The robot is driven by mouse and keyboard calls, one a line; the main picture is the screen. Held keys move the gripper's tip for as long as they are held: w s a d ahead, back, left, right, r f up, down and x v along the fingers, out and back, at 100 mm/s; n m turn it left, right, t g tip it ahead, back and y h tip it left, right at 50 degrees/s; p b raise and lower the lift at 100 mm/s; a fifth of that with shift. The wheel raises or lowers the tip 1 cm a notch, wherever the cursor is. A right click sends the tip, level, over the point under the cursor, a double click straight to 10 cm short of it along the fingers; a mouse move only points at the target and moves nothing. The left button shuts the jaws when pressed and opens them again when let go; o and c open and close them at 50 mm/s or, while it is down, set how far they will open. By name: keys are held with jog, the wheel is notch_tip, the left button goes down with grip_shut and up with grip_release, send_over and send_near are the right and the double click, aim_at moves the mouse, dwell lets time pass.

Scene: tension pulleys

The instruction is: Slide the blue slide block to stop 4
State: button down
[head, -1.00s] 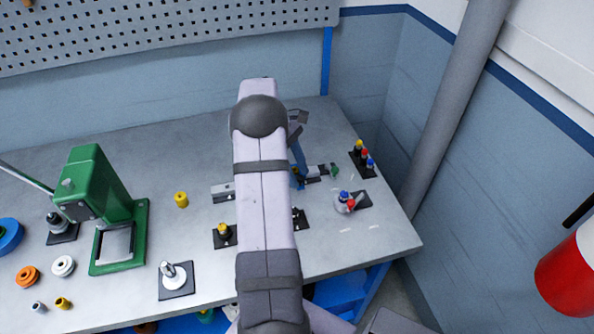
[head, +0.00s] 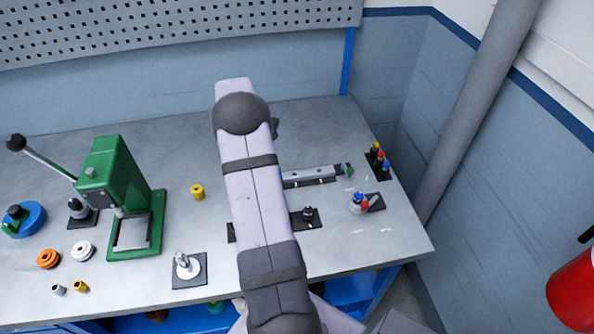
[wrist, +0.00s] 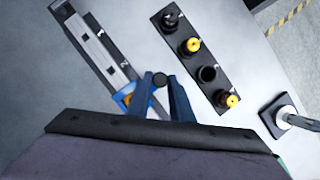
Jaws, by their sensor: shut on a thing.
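The blue slide block (wrist: 124,100) has an orange-yellow part and sits on the grey slide rail (wrist: 98,45) in the wrist view, near the lower end of the rail that shows. My gripper (wrist: 160,84) is shut at the block, with a dark round knob between its blue fingertips. The knob looks like the top of the block's handle, but its join to the block is hidden. Small marks run along the rail, too small to read surely. In the head view the rail (head: 311,173) shows only its right part; my arm hides the block and gripper.
A black plate (wrist: 225,98) with yellow and black pegs stands close beside my fingers. Another plate holds a silver post (head: 186,265). A green press (head: 125,190), a yellow cylinder (head: 198,192) and colored plugs (head: 380,160) stand around. The table behind the rail is clear.

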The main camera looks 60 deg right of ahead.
jog(key=w+a, duration=0.6)
jog(key=shift+w+a+r+p, duration=0.1)
jog(key=shift+w+a+p, duration=0.2)
jog(key=shift+w+p, duration=0.1)
jog(key=c, duration=1.6)
grip_release()
jog(key=shift+a, duration=0.15)
jog(key=shift+b+v, duration=1.2)
jog(key=shift+v, duration=2.45)
